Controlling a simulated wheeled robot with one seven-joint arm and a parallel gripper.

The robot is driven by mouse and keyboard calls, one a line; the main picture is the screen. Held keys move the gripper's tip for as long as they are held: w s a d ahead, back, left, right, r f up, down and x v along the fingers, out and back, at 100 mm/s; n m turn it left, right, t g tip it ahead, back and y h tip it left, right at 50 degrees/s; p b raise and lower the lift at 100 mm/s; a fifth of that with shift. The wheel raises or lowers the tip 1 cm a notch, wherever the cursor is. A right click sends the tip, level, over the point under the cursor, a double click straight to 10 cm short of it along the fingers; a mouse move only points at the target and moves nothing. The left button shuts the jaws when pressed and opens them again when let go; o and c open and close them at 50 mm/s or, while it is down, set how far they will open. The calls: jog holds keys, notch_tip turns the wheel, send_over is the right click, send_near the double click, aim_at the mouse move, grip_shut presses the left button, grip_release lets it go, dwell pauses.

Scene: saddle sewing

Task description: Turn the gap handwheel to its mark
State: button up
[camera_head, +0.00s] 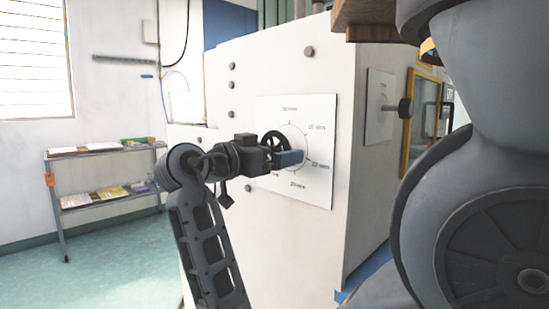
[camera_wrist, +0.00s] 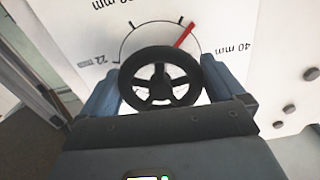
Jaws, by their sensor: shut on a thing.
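The black spoked gap handwheel (camera_head: 272,142) stands out from a white dial plate (camera_head: 318,180) on the side of a pale machine housing. In the wrist view the handwheel (camera_wrist: 161,80) sits between the two blue-grey fingers of my gripper (camera_wrist: 163,72), one at each side of its rim. My gripper (camera_head: 277,150) is shut on the handwheel. Behind the wheel, the plate shows a black arc with tick marks and a red line (camera_wrist: 185,34) between the upper label and the "40 mm" label. A "22 mm" label lies at the left. No pointer on the wheel is clear.
The housing (camera_head: 235,100) carries several round bolt heads near the plate. A two-level shelf (camera_head: 105,173) with papers stands at the left wall. The floor between is clear.

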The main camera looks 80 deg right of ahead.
jog(key=m+b, duration=0.2)
jog(key=b, duration=0.1)
jog(key=m+b, duration=0.1)
jog(key=b, duration=0.2)
jog(key=shift+f+m, duration=0.4)
jog(key=m+b, duration=0.2)
jog(key=b, duration=0.1)
jog(key=shift+d+r+m+b, duration=0.1)
jog(key=shift+r+m+b, duration=0.2)
jog(key=shift+m+b, duration=1)
jog(key=o, duration=0.6)
jog(key=shift+o, duration=0.2)
jog(key=shift+w+r, duration=0.1)
jog(key=v, duration=0.7)
jog(key=shift+w+a, duration=0.25)
jog(key=shift+a, duration=0.05)
